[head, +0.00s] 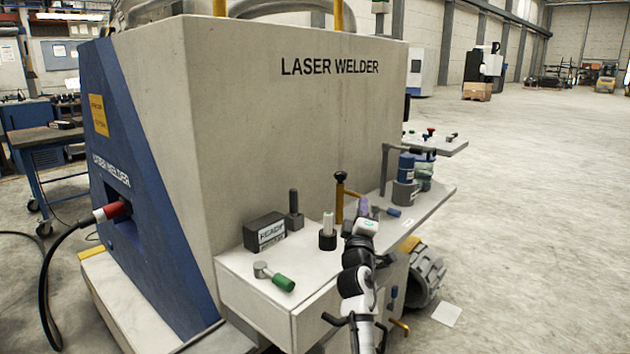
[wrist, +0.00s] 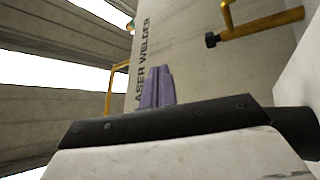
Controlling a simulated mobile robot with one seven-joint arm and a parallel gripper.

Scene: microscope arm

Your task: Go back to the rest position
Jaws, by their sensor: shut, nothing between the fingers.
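My gripper (head: 363,203) is raised over the front of the white shelf (head: 255,290) on the laser welder, with its purple fingers pointing up and away from my body. In the wrist view the purple fingers (wrist: 157,86) are together with nothing seen between them. Behind them is the pale welder wall with its lettering. My white and black arm reaches up from the bottom of the head view to the gripper.
The laser welder (head: 280,130) fills the middle left. Open floor (head: 540,220) lies to the right.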

